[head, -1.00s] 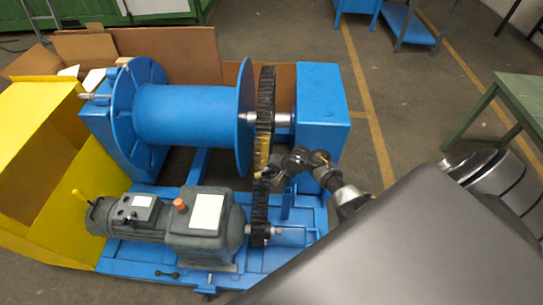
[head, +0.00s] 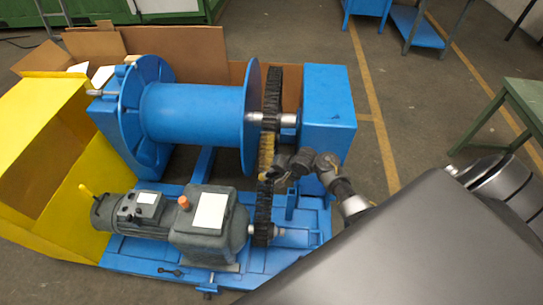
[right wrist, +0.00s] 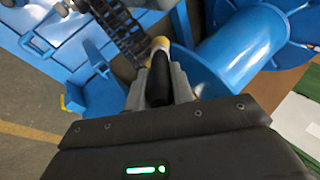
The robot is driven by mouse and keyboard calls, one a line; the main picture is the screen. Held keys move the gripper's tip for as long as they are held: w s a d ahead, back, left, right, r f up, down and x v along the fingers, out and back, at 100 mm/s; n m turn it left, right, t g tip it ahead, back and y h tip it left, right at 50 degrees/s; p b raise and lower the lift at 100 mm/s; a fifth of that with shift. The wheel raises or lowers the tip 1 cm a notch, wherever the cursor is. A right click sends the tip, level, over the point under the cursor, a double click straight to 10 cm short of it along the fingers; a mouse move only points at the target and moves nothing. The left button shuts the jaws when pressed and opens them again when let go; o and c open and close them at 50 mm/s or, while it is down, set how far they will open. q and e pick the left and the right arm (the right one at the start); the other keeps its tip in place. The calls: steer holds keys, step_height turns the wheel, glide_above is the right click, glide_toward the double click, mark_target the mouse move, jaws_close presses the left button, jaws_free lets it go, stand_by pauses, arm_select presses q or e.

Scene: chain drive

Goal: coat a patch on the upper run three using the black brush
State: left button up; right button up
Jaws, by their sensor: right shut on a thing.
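The black chain (head: 273,90) runs from the large wheel beside the blue drum down to a small sprocket (head: 262,232) at the gearbox. A yellow patch (head: 266,155) shows on the chain's middle stretch. No number marks the runs. My right gripper (head: 282,167) is right beside this patch. In the right wrist view my right gripper (right wrist: 158,80) is shut on the black brush (right wrist: 159,82), whose yellow and pale end (right wrist: 160,45) points at the chain (right wrist: 115,28). I cannot tell whether the bristles touch it. My left gripper is not in view.
The blue drum (head: 195,113) and a blue housing (head: 329,100) flank the chain. A grey motor and gearbox (head: 208,223) sit in front on the blue base. Yellow panels (head: 45,165) stand at left, a green table (head: 525,105) at right.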

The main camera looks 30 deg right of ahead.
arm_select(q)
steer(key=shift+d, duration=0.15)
